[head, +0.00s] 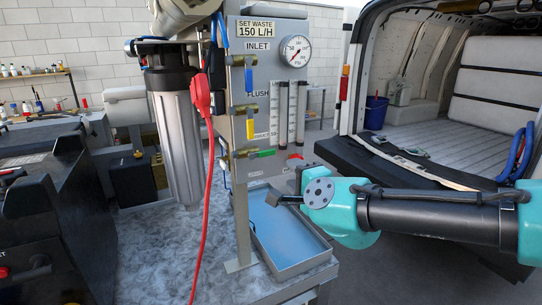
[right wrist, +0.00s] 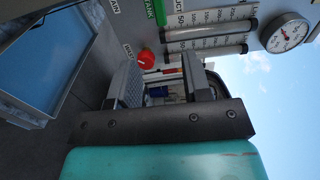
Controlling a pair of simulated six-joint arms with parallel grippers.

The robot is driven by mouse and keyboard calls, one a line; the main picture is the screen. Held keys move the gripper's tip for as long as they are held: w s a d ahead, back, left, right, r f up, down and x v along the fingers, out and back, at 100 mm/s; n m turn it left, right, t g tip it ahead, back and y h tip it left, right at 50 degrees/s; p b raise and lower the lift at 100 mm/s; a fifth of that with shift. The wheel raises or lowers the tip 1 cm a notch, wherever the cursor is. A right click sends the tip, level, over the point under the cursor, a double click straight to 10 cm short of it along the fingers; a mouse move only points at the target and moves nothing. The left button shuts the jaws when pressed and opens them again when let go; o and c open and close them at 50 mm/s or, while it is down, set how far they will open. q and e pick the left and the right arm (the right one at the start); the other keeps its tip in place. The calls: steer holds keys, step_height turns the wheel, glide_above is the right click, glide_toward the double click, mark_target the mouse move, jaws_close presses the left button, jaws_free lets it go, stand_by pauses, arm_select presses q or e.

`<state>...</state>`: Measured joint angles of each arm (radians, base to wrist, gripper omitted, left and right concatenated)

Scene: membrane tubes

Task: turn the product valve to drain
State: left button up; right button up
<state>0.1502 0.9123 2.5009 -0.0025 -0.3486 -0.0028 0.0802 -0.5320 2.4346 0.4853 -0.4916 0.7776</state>
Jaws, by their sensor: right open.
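The product valve (head: 243,153) is the lowest brass valve on the grey panel, below the PRODUCT label, in the head view. A green piece (head: 267,153) shows beside it; whether this is its handle or a label I cannot tell. A small white label (head: 255,174) is below it. In the right wrist view a green TANK label (right wrist: 155,12) and part of a white label (right wrist: 113,5) show at the top; the valve is out of that view. My right gripper (head: 291,188) is open and empty, right of and below the valve, apart from it. My left gripper is not in view.
A red knob (right wrist: 146,60) is close to my right gripper. Two clear flow tubes (head: 291,112) and a gauge (head: 294,51) are above. A blue tray (head: 285,235) lies below. A red hose (head: 203,180) hangs left; higher valves have blue (head: 249,80) and yellow (head: 250,129) handles.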

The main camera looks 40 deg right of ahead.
mark_target(269, 153)
steer(key=x, duration=1.2)
steer(key=shift+w+d, duration=0.15)
steer(key=shift+w, duration=0.1)
steer(key=shift+c, duration=0.3)
jaws_close()
